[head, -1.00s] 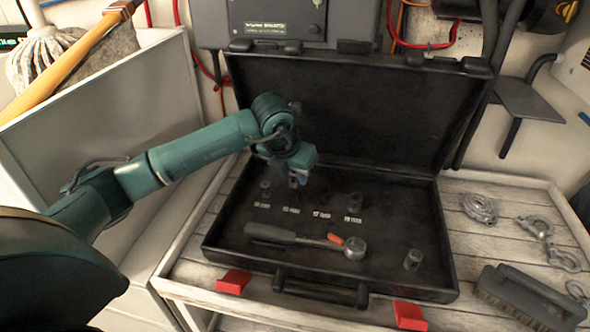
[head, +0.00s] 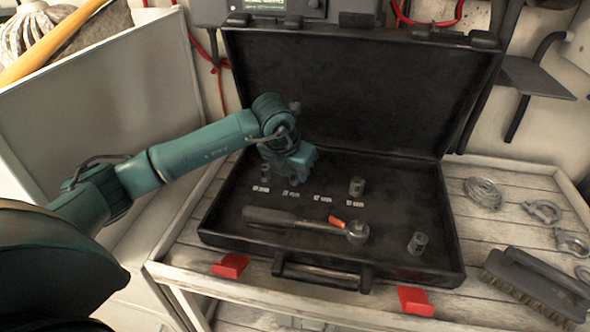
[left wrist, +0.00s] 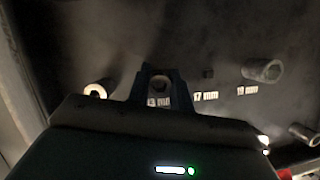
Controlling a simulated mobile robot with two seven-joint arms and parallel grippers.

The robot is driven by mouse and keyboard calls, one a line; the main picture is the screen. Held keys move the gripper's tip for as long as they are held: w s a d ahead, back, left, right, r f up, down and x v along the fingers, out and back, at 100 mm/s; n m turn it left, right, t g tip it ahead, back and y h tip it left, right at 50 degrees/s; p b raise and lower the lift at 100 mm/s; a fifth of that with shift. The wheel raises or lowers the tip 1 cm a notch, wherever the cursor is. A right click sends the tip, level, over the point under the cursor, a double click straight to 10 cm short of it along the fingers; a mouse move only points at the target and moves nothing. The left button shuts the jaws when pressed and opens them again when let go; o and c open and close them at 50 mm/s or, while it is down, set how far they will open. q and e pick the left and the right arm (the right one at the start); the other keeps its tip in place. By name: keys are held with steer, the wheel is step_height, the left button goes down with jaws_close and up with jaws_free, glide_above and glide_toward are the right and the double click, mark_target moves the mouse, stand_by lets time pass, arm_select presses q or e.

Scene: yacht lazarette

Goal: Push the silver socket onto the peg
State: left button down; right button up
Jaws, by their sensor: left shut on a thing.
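My left gripper (head: 293,180) is low over the back row of the open black case (head: 225,232), behind the second size label from the left. In the left wrist view, its two fingers (left wrist: 160,84) are shut on a small metal socket (left wrist: 160,82) by the "13 mm" label (left wrist: 158,102). In the head view the gripper mostly hides this socket. I cannot tell how far it sits over a peg. A small dark bare peg (left wrist: 207,73) stands by the "17 mm" label to its right. My right gripper is out of view.
One socket (head: 266,172) stands left of the gripper and another (head: 356,187) stands by the "19 mm" label. A ratchet (head: 300,222) lies in front. A brush (head: 535,285) lies outside, right.

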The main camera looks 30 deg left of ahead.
arm_select(q)
steer(key=c, duration=1.2)
jaws_free()
steer(key=shift+o, duration=0.2)
